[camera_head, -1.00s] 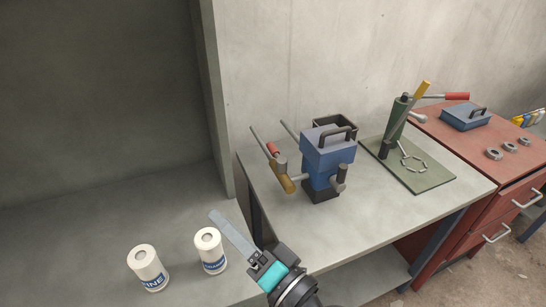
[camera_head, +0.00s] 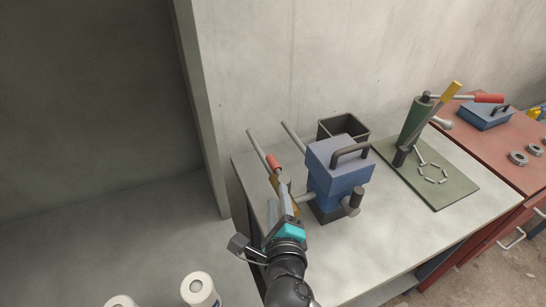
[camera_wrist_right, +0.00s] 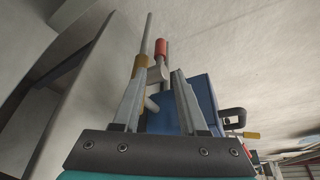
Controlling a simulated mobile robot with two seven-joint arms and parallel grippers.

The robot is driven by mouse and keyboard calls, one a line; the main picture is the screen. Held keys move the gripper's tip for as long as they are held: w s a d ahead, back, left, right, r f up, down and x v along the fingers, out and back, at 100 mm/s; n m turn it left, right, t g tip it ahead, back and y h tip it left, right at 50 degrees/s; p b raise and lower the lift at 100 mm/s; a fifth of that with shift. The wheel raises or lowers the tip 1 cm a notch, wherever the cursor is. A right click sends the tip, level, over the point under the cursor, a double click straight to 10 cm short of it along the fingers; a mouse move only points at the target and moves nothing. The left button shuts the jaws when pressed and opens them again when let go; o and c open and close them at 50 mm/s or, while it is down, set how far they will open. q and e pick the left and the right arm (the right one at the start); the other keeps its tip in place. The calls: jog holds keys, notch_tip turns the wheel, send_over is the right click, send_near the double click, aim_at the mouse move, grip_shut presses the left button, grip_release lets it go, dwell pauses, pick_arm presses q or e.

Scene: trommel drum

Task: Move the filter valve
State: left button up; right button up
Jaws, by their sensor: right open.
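The filter valve seems to be the grey fitting with a red grip (camera_head: 272,161) and a yellow-brown handle (camera_head: 275,184), on the left side of the blue box unit (camera_head: 340,172). My right gripper (camera_head: 284,188) is at this fitting and hides part of it. In the right wrist view the two fingers (camera_wrist_right: 160,72) are apart. The red grip (camera_wrist_right: 161,48), the brown handle (camera_wrist_right: 140,66) and the grey fitting show in the gap, beyond or between the tips. I cannot tell whether the fingers touch them. My left gripper is not in view.
The unit stands on a grey bench (camera_head: 400,240) near the wall. A dark open bin (camera_head: 343,128) is behind it. A green lever press (camera_head: 416,125) on a green plate is to the right. A white canister (camera_head: 198,290) stands lower left. Bare bench lies in front of the unit.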

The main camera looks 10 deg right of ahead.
aim_at(274, 172)
jog(key=b+x, duration=0.2)
jog(key=x, duration=1)
jog(key=shift+w+f, duration=0.1)
jog(key=shift+x, duration=0.8)
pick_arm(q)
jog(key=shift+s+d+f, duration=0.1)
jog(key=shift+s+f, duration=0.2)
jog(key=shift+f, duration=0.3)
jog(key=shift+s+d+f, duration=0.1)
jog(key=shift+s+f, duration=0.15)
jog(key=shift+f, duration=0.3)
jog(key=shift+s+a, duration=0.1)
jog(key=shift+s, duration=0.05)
pick_arm(e)
jog(key=shift+c, duration=0.3)
grip_shut()
